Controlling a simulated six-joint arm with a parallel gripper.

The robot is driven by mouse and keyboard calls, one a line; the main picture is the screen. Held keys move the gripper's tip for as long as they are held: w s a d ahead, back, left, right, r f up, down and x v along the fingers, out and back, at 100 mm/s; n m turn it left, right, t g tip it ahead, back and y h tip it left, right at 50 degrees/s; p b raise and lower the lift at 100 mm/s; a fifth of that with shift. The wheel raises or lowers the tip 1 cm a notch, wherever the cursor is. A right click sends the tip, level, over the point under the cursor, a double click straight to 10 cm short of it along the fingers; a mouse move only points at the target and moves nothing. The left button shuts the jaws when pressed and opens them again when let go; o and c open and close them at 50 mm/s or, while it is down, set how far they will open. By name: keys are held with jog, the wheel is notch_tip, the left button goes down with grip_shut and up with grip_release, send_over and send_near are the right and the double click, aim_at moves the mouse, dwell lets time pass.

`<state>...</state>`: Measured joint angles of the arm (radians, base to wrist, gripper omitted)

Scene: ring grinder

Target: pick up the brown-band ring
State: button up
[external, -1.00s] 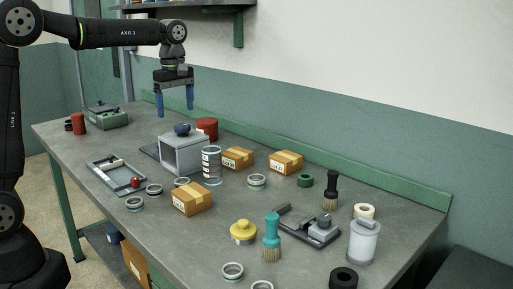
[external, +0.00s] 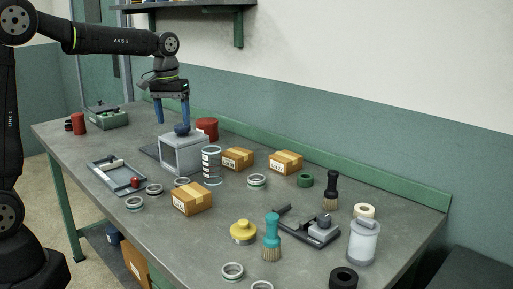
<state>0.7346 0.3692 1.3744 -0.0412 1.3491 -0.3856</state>
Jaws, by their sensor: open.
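Several small metal rings lie on the table. One ring (external: 154,189), beside the grey frame tray, has a dark band that may be brown; the colour is too small to be sure. Other rings lie nearby, one in front (external: 134,204) and one partly hidden behind a carton (external: 181,183). More are at the middle (external: 257,181) and the front edge (external: 232,271). My gripper (external: 173,122) is open and empty, pointing down, at the grey box with the dark blue knob, well apart from the rings in the picture.
The grey box (external: 185,155) stands beside a clear cylinder (external: 212,166). Cartons (external: 192,199), a red can (external: 207,129), brushes (external: 272,238), a yellow knob (external: 243,231) and a grey tray (external: 115,178) crowd the table. The front left tabletop is clearer.

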jog(key=f+m, duration=0.2)
jog(key=m, duration=1)
send_near(180, 181)
jog(key=shift+h, duration=0.3)
jog(key=f, duration=0.2)
jog(key=s+d+f, duration=0.1)
jog(key=f, duration=0.4)
jog(key=shift+s+d+f, duration=0.2)
jog(key=shift+s+d, duration=0.05)
jog(key=shift+d, duration=0.1)
jog(key=c, duration=1.1)
